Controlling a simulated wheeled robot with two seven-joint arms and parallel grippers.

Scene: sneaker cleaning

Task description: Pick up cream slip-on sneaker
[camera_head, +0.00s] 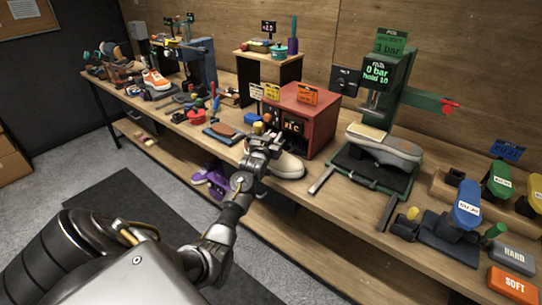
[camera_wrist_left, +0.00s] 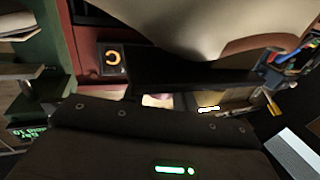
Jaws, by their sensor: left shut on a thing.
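The cream slip-on sneaker (camera_head: 288,166) is at the bench's front edge, before the red box, with its toe pointing right. My left gripper (camera_head: 264,148) is shut on the sneaker at its left end and hides that part. In the left wrist view the sneaker (camera_wrist_left: 205,22) fills the top as a large cream shape with a brown lower band, close above the dark gripper body. I cannot tell whether its sole touches the bench. My right gripper is not in view.
The red box with a lit display (camera_head: 308,112) stands just behind the sneaker. A green press (camera_head: 372,172) holding a grey shoe (camera_head: 385,148) is to the right. A blue-brown pad (camera_head: 223,134) lies to the left. Tools crowd the bench (camera_head: 290,203).

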